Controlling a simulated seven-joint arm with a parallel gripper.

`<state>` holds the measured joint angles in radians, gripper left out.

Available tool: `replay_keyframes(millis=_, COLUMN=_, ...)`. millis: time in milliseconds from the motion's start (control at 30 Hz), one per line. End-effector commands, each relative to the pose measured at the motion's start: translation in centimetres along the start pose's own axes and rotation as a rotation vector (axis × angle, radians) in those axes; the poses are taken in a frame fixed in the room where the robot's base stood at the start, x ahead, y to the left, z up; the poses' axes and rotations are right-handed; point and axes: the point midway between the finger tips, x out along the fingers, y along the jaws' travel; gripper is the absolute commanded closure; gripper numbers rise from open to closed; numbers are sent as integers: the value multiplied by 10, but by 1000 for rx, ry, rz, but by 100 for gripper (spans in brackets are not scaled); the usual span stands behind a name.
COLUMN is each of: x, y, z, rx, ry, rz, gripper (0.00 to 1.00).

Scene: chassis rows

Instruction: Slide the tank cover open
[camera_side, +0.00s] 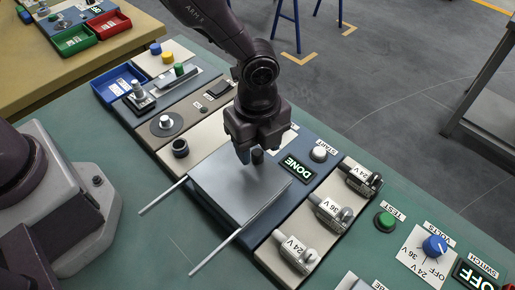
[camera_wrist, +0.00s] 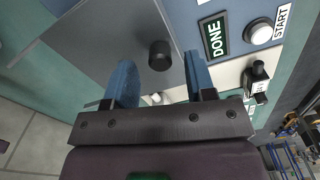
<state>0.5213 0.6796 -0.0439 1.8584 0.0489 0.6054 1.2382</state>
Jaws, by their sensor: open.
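The tank cover (camera_side: 228,190) is a flat grey plate lying on two thin metal rails (camera_side: 163,196) that stick out toward the lower left. A short black knob (camera_side: 257,156) stands near its far edge. In the wrist view the cover (camera_wrist: 105,40) fills the upper left, with the knob (camera_wrist: 160,55) near its edge. My gripper (camera_side: 249,154) points down at the knob. Its blue fingers (camera_wrist: 158,65) are open, one on each side of the knob in the wrist view, with gaps between. Whatever lies under the cover is hidden.
A DONE display (camera_side: 297,168) and white START button (camera_side: 319,154) sit right of the cover. A black ring (camera_side: 180,148) and a blue tray (camera_side: 118,84) lie left. The green table around the rail ends is clear.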

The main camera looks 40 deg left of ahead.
Motion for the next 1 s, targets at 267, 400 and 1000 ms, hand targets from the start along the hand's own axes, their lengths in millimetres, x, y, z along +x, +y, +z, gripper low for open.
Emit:
replay_keyframes(millis=267, x=20, y=0, z=0, rx=-1, ry=1, rz=-1, gripper=50)
replay_keyframes(millis=400, x=20, y=0, z=0, rx=-1, ry=1, rz=-1, gripper=50)
replay_keyframes(millis=1000, x=19, y=15, z=-5, rx=2, ry=0, rz=1, gripper=100)
